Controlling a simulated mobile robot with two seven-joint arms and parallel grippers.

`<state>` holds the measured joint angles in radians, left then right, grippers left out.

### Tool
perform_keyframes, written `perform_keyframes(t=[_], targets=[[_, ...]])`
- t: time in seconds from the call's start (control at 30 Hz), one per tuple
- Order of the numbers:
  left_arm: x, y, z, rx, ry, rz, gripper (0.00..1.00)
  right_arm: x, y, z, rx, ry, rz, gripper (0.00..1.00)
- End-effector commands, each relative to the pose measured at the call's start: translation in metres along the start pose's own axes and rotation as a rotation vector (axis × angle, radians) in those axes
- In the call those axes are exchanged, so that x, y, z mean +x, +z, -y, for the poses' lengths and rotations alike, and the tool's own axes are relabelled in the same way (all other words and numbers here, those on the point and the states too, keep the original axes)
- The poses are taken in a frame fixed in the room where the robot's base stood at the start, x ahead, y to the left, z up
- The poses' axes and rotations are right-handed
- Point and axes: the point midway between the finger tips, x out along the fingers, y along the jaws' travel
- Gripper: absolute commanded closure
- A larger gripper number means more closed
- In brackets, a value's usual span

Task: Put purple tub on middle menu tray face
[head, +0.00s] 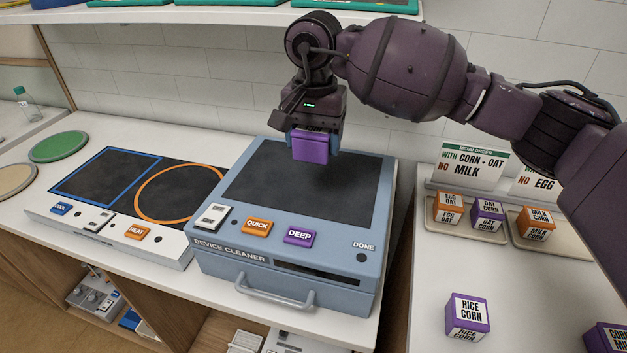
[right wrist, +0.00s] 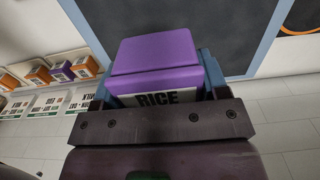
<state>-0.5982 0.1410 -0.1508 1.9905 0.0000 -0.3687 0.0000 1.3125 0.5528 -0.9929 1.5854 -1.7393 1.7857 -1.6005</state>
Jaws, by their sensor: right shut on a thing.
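My right gripper (head: 314,138) is shut on a purple tub (head: 313,148) and holds it above the dark top of the blue-grey device cleaner. In the right wrist view the held tub (right wrist: 158,50) sits between the blue fingers, and its label reads RICE; the rest of the label is hidden. At the right of the head view, one menu tray (head: 459,230) bears an orange EGG OAT tub and a purple OAT CORN tub. Another tray (head: 563,246) bears an orange MILK tub and is partly hidden by my arm. I cannot tell which is the middle one. My left gripper is out of view.
The device cleaner (head: 222,256) fills the middle counter. A purple RICE CORN tub (head: 467,313) and another purple tub (head: 609,338) stand on the right counter. A menu card (head: 464,168) stands behind the trays. A heating pad unit (head: 110,233) is at the left. A shelf (head: 180,15) runs above.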

Motion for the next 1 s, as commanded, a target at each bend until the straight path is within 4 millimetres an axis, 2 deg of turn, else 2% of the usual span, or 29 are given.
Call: perform_keyframes(t=[0.1, 0.3, 0.53, 0.8, 1.0], targets=[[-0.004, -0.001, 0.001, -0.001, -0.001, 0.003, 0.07, 0.025, 0.001, 0.000, -0.001, 0.001, 0.004, 0.61], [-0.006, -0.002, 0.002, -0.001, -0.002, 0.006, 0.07, 0.053, 0.000, 0.000, 0.000, 0.000, 0.002, 0.61], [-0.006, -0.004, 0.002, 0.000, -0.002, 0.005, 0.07, 0.065, 0.000, 0.000, -0.001, 0.000, 0.001, 0.61], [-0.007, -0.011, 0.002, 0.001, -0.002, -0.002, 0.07, 0.099, 0.000, 0.000, 0.000, -0.001, 0.001, 0.61], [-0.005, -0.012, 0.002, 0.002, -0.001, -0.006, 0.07, 0.101, 0.000, 0.000, -0.001, -0.001, 0.000, 0.61]])
